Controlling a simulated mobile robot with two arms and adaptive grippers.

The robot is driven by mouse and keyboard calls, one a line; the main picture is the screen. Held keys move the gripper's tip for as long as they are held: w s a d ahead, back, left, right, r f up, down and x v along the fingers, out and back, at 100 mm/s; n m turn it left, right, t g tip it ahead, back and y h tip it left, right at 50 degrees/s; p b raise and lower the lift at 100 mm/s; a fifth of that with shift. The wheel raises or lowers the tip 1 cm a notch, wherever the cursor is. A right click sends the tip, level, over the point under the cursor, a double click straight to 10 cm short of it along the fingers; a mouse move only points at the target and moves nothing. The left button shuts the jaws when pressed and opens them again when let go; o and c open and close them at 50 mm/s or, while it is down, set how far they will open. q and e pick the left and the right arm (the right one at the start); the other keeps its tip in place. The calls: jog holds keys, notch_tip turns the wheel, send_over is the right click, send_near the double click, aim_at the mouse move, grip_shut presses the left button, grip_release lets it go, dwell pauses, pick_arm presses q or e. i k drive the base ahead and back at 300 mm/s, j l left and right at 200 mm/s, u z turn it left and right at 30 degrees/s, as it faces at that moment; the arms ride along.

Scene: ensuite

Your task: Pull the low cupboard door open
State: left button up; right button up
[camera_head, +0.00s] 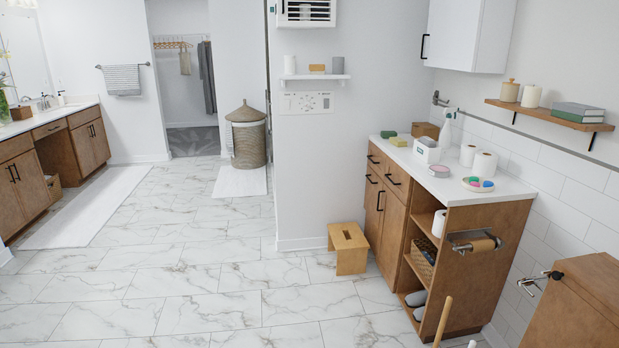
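A low wooden cupboard stands against the right wall under a white counter (436,180). Its front has small drawers at the top and two doors below, with black handles. The nearer cupboard door (391,235) looks shut, and the farther door (370,205) beside it looks shut too. Another low vanity at the left has shut wooden doors (17,190) with black bar handles. The picture alone does not tell which door is meant. Neither of my grippers is in view.
A small wooden stool (349,246) stands on the floor just left of the cupboard doors. Open shelves (421,262) and a paper roll holder (474,243) are at the cupboard's near end. A wooden cabinet (580,315) is at the lower right.

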aim_at(393, 214)
jog(key=i, duration=2.3)
